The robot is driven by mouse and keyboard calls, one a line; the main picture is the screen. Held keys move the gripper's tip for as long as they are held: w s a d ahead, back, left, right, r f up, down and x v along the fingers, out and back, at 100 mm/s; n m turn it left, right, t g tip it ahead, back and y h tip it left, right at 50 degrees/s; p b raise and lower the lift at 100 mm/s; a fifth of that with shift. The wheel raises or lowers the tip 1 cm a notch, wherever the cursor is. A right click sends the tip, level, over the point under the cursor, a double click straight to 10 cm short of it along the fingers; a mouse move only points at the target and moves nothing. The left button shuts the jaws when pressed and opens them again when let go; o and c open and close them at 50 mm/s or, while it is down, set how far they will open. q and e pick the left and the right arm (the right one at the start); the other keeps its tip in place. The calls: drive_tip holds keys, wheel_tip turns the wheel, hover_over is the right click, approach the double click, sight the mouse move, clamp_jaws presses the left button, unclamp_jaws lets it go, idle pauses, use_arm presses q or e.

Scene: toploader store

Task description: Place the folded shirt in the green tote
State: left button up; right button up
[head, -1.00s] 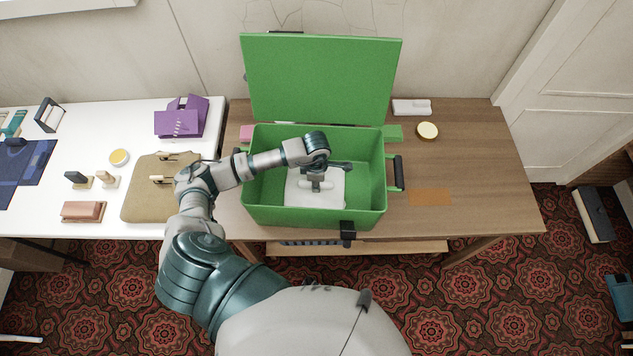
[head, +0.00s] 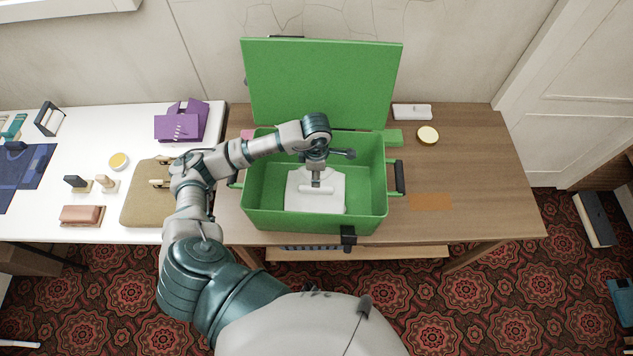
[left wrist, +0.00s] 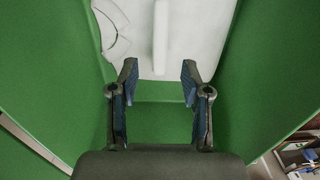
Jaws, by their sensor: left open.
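The green tote (head: 262,217) stands on the brown table with its lid (head: 320,85) raised at the back. The white folded shirt (head: 302,199), with a raised bar on top, lies flat inside on the tote's floor. It also shows at the top of the left wrist view (left wrist: 198,30). My left gripper (head: 316,177) is over the tote, above the shirt's far part. In the left wrist view my left gripper (left wrist: 158,72) has its fingers apart with nothing between them. My arm hides part of the tote's back rim. My right gripper is not in view.
A white table (head: 60,215) on the left holds an olive folded garment (head: 145,205), a purple item (head: 183,122), blue cloth (head: 30,170) and small items. The brown table (head: 470,160) is mostly clear right of the tote, beside a black handle (head: 400,178).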

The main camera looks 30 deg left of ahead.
use_arm(q)
drive_tip(key=shift+r, duration=1.65)
